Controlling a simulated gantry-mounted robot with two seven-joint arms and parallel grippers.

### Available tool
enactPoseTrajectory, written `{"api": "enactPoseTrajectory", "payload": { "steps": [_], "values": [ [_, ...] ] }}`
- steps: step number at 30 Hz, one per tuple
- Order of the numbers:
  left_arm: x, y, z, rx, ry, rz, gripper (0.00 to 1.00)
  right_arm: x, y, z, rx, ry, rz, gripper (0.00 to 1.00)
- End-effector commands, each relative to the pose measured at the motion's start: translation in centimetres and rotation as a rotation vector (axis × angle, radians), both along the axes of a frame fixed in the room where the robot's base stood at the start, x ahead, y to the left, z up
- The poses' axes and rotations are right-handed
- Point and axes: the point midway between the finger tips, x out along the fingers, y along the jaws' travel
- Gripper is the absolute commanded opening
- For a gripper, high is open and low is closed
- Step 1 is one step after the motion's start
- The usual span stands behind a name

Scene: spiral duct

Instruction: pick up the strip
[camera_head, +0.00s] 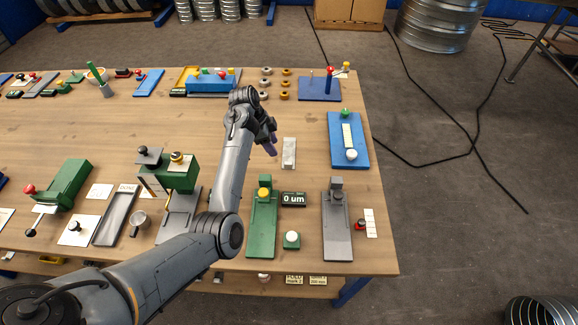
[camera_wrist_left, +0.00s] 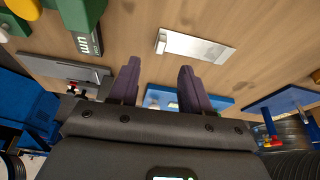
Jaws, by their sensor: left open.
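A light silvery strip (camera_head: 289,153) lies flat on the wooden table, just to the right of my left gripper (camera_head: 270,147). It also shows in the left wrist view as a pale strip (camera_wrist_left: 200,47) with a small raised bit at its left end. In that view my left gripper (camera_wrist_left: 158,72) has its two dark purple fingers apart with nothing between them. The strip lies beyond the fingertips, apart from them. My right gripper is not in view.
A blue fixture (camera_head: 358,156) with a pale insert stands right of the strip. A green fixture (camera_head: 264,222) with a "0 um" display (camera_head: 293,199) and a grey fixture (camera_head: 337,222) stand in front. Bare wood (camera_head: 305,125) surrounds the strip.

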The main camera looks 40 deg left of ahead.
Motion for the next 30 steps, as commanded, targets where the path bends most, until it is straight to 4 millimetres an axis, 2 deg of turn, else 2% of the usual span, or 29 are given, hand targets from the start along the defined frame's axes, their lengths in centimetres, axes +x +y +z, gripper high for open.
{"api": "enactPoseTrajectory", "payload": {
  "steps": [1,3,5,15,23,30],
  "values": [
    [0.6,-0.2,-0.3,-0.019,-0.011,-0.022,0.48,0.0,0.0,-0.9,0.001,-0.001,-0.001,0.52],
    [1.1,-0.5,-0.3,-0.035,-0.019,-0.047,0.48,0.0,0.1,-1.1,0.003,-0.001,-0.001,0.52],
    [1.4,-0.7,-0.6,-0.042,-0.024,-0.059,0.48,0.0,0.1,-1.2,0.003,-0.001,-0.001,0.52],
    [2.4,-2.1,-4.3,-0.045,-0.025,-0.066,0.48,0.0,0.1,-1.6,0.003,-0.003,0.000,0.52],
    [2.7,-2.4,-5.7,-0.044,-0.025,-0.065,0.48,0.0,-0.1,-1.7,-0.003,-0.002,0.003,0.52],
    [3.2,-3.0,-8.7,-0.045,-0.024,-0.066,0.48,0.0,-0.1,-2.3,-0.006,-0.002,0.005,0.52]
  ]
}}
